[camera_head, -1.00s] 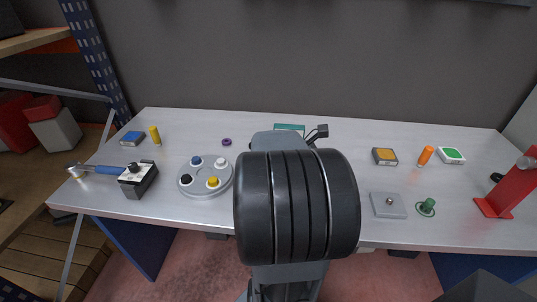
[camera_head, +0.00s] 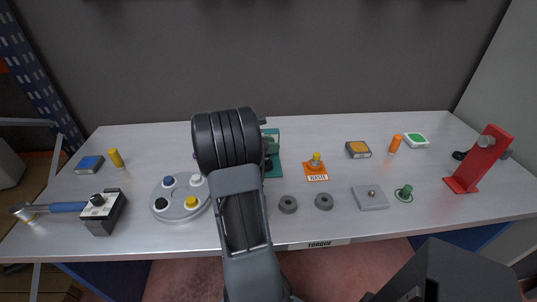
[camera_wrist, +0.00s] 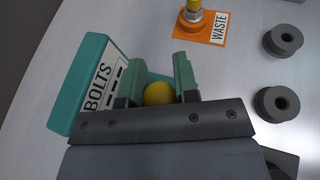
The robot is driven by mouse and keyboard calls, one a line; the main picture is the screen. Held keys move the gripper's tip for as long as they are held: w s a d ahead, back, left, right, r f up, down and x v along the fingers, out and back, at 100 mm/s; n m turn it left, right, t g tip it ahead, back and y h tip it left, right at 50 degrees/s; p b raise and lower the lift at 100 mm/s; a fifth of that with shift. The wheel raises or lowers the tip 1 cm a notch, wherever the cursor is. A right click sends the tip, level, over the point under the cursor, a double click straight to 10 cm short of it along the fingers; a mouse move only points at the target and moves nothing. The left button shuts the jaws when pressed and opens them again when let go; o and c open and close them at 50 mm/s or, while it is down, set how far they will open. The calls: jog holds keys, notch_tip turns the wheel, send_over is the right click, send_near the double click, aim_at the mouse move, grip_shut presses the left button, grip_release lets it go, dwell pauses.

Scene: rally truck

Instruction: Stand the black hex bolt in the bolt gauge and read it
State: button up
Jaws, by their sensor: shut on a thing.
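My gripper (camera_wrist: 160,72) has grey-green fingers, shut on a yellow rounded thing (camera_wrist: 158,93) in the wrist view. The fingers are over a teal block (camera_wrist: 84,80) with a white label reading BOLTS. I cannot tell whether they touch it. I cannot make out a black hex bolt in either view. I cannot tell for certain which thing is the bolt gauge.
An orange WASTE pad (camera_head: 315,172) and two grey rings (camera_head: 288,205) are right of the teal block. A round tray (camera_head: 180,207) with coloured knobs is to the left. A red stand (camera_head: 478,162) is far right.

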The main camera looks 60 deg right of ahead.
aim_at(269, 162)
jog(key=shift+w+d+f, duration=0.35)
jog(key=shift+f, duration=0.25)
jog(key=shift+w+d+f, duration=0.3)
jog(key=shift+w+f, duration=0.05)
jog(key=shift+f, duration=1.7)
jog(key=shift+f, duration=0.1)
jog(key=shift+f, duration=0.15)
jog(key=o, duration=1)
